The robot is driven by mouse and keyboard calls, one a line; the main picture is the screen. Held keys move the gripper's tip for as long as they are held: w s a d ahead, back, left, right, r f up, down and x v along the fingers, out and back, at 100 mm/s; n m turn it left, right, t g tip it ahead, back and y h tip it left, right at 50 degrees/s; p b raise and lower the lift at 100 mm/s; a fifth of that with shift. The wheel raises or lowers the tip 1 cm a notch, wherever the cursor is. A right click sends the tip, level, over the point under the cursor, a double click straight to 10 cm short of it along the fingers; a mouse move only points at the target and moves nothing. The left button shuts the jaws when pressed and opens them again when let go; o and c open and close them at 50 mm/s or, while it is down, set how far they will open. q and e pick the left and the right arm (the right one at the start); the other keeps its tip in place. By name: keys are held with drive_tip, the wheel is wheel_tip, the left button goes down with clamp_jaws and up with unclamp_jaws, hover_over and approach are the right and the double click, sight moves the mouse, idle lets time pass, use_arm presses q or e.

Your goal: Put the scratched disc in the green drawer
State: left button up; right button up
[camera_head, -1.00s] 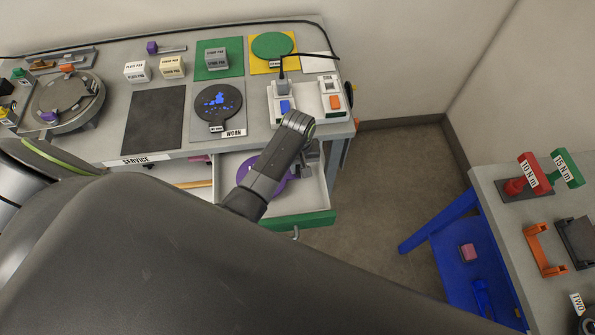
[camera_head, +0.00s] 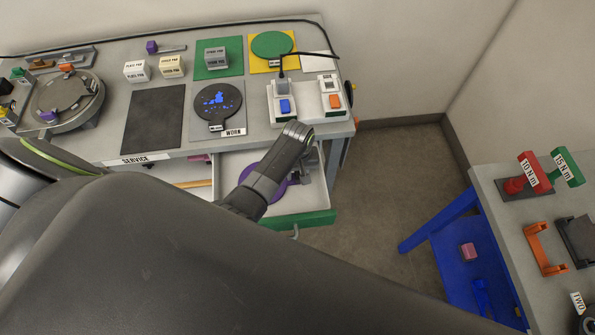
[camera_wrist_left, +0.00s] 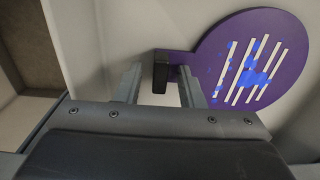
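The scratched disc (camera_head: 280,189) is purple and sits within the open green drawer (camera_head: 312,218), partly hidden by my left arm in the head view. In the left wrist view the disc (camera_wrist_left: 250,65) shows white stripes and blue blotches. Its tab ends in a black grip (camera_wrist_left: 160,72). My left gripper (camera_head: 306,171) is low over the drawer's right part. In the left wrist view its fingers (camera_wrist_left: 160,88) stand apart on either side of the black grip, with gaps showing. My right gripper is out of view.
A black disc with blue spots (camera_head: 217,100) lies on the worktop above the drawer, beside a dark mat (camera_head: 153,118). A corded switch box (camera_head: 284,102) stands at the worktop's right end. A second table (camera_head: 515,215) is at right, with clear floor between.

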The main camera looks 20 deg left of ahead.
use_arm(q)
drive_tip(key=shift+r, duration=0.2)
wheel_tip(320, 180, up, 12)
idle(0.6)
drive_tip(key=shift+f, duration=0.1)
idle(0.3)
